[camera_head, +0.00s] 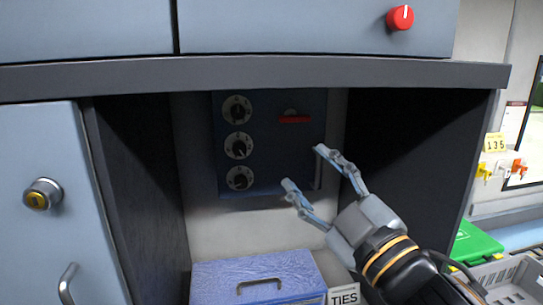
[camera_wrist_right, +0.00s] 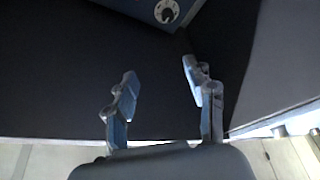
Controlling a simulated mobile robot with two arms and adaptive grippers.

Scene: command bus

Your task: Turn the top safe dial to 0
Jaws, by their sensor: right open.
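The dark blue safe (camera_head: 270,150) is mounted in the recess under the counter. Three round dials run down its left side: the top dial (camera_head: 237,109), the middle dial (camera_head: 238,146) and the bottom dial (camera_head: 239,178). The numbers are too small to read. A red handle (camera_head: 295,119) is at the upper right of the safe. My right gripper (camera_head: 304,167) is open and empty, in front of the safe's lower right, apart from the dials. In the right wrist view the gripper (camera_wrist_right: 158,82) is also open, with one dial (camera_wrist_right: 166,11) at the top edge. My left gripper is not in view.
Dark side walls (camera_head: 135,190) bound the recess, and a counter edge (camera_head: 270,72) runs above. A red knob (camera_head: 400,17) is at upper right. A green case (camera_head: 476,243) lies at right.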

